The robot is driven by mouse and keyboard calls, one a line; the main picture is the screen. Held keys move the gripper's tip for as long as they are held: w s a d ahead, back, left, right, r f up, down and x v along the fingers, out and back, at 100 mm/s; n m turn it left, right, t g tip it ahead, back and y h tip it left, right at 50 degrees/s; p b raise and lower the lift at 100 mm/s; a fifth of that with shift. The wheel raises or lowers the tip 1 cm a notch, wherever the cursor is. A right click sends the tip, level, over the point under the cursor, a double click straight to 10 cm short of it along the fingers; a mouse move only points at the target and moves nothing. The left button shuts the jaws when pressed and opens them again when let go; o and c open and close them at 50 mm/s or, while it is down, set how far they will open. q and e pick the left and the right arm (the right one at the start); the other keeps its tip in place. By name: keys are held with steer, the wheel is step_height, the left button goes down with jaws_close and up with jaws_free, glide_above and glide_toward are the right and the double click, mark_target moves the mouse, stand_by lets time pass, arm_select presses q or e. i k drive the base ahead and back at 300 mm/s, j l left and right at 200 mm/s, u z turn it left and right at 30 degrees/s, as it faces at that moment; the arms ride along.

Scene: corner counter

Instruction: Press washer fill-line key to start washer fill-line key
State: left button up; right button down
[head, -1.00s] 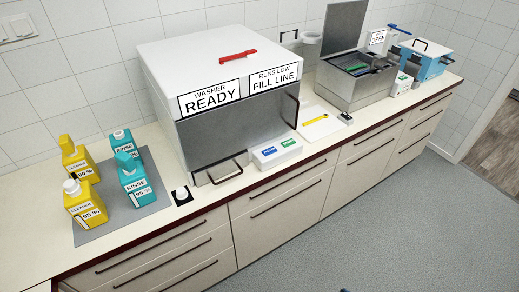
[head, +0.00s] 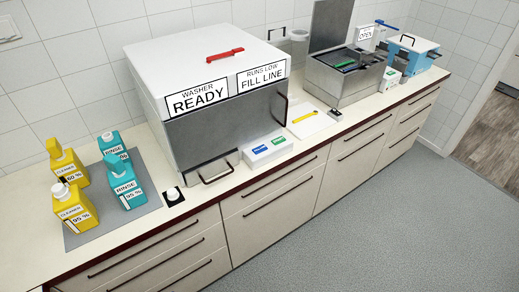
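The washer (head: 217,127) is a large white-topped box with a grey front on the counter. Its signs read "WASHER READY" (head: 198,97) and "RUNS LOW FILL LINE" (head: 262,77). A small white box (head: 268,150) with a blue and a green label or key stands at its front right. A round white knob or button (head: 173,193) on a black plate sits at its front left. I cannot tell which of these is the fill-line key. Neither of my grippers is in view.
Yellow cleaner bottles (head: 75,211) and teal rinse bottles (head: 128,188) stand on a grey mat (head: 97,232) at the left. A notepad with a yellow pen (head: 304,117), an open metal basin (head: 346,88) and a blue-and-white device (head: 412,55) are to the right. The floor in front is clear.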

mark_target(258, 149)
steer(key=i+l, duration=0.8)
steer(key=i, duration=0.2)
steer(key=i+u, duration=0.1)
steer(key=u, duration=1.5)
